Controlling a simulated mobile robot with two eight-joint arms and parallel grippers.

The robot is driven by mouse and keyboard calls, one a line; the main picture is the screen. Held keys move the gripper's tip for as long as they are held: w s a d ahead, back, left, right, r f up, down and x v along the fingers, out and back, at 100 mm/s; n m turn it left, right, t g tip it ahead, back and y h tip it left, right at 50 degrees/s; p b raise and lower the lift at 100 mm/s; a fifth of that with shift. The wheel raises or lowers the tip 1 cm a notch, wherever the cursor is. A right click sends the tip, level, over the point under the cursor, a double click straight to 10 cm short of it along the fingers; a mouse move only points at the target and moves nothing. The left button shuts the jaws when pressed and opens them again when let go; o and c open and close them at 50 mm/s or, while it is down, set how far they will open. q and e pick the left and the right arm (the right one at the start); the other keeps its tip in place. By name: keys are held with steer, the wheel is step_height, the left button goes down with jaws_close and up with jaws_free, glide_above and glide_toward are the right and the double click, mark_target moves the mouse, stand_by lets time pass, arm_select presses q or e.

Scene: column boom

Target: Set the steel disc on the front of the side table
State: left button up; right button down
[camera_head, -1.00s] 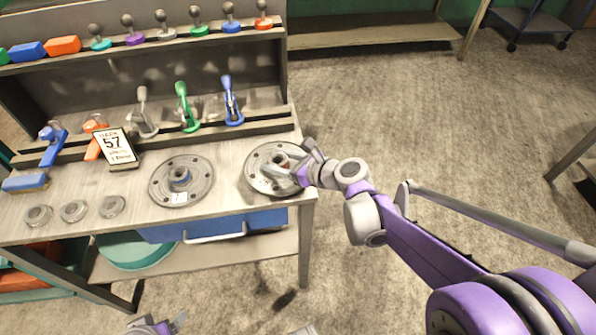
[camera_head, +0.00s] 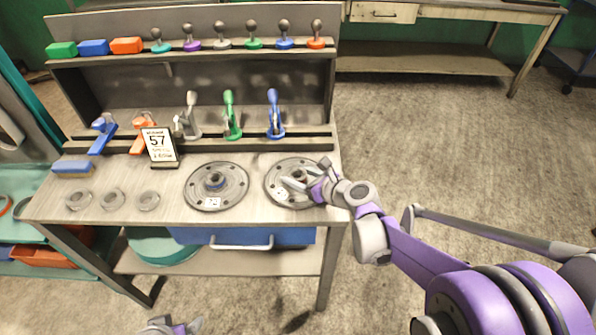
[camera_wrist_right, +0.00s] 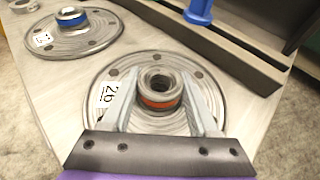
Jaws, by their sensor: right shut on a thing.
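Two flanged steel discs lie flat on the workbench. The right-hand disc (camera_head: 279,199) has a raised hub with an orange band and a label reading 26; it fills the middle of the right wrist view (camera_wrist_right: 155,66). My right gripper (camera_head: 299,181) reaches in from the right, its fingers on either side of this hub, shut on it. The disc appears to rest on the bench top. The other disc (camera_head: 216,187), with a blue-banded hub (camera_wrist_right: 72,16), lies to its left. My left gripper (camera_head: 176,326) shows only partly at the bottom edge; its opening is unclear.
The workbench (camera_head: 260,222) carries clamps, small rings (camera_head: 112,199) and a sign reading 57 (camera_head: 160,145). A rack with coloured knobs stands behind. A table with a drawer (camera_head: 440,15) stands at the back right. Open floor lies right of the bench.

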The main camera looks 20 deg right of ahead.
steer(key=shift+c, duration=0.7)
jaws_free()
